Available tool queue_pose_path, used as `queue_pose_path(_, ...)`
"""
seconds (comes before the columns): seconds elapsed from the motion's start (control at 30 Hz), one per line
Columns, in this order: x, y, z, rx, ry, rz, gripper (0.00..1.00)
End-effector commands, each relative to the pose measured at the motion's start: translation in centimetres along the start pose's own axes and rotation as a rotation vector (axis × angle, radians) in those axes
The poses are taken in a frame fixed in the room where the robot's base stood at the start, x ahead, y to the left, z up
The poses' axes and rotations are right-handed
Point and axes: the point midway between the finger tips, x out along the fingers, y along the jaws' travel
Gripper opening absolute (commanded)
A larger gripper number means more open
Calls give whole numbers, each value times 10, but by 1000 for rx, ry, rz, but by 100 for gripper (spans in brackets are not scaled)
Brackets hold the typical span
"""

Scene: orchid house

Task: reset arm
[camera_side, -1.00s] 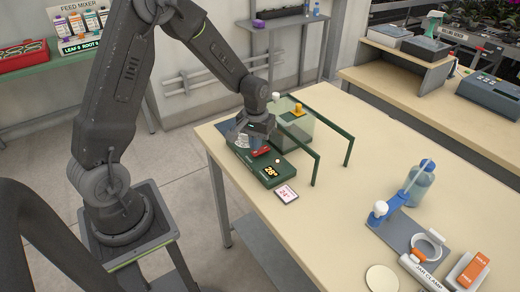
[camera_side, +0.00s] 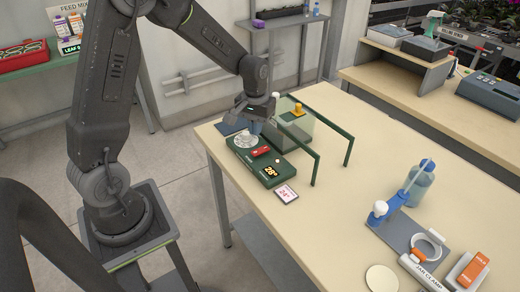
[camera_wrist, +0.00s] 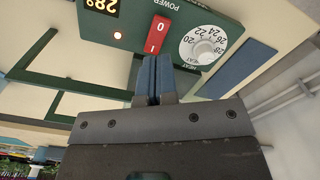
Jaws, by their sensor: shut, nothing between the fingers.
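My gripper (camera_side: 254,126) hangs just above the far end of a dark green heat control box (camera_side: 275,164) on the bench. In the wrist view its two blue-faced fingers (camera_wrist: 152,75) are together, with nothing between them. The fingertips point toward the box near its red power switch (camera_wrist: 156,34) and white heat dial (camera_wrist: 203,46). The dial (camera_side: 246,140) and switch (camera_side: 261,151) show clear of the gripper in the side view. The box's display (camera_side: 271,171) reads 28°, and a small light (camera_wrist: 118,35) glows. I cannot tell the exact gap to the box.
A card (camera_side: 286,193) reading 24° lies in front. A bottle (camera_side: 420,185) and clamp (camera_side: 428,243) stand at the right. The bench middle is clear.

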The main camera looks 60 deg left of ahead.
Motion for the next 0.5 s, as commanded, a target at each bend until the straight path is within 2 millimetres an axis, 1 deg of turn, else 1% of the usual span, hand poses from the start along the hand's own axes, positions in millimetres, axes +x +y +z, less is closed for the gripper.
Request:
queue_pose_path(0.07,-2,1,1,3,3,1,0)
queue_pose_path(0.13,-10,3,4,15,15,4,0)
queue_pose_path(0.17,-16,4,7,24,25,6,0)
queue_pose_path(0.27,-42,11,23,69,69,16,0)
queue_pose_path(0.3,-55,14,32,94,92,22,0)
queue_pose_path(0.37,-75,18,48,133,130,31,0)
queue_pose_path(0.4,-88,20,59,160,154,37,0)
queue_pose_path(0.5,-114,23,89,226,212,53,0)
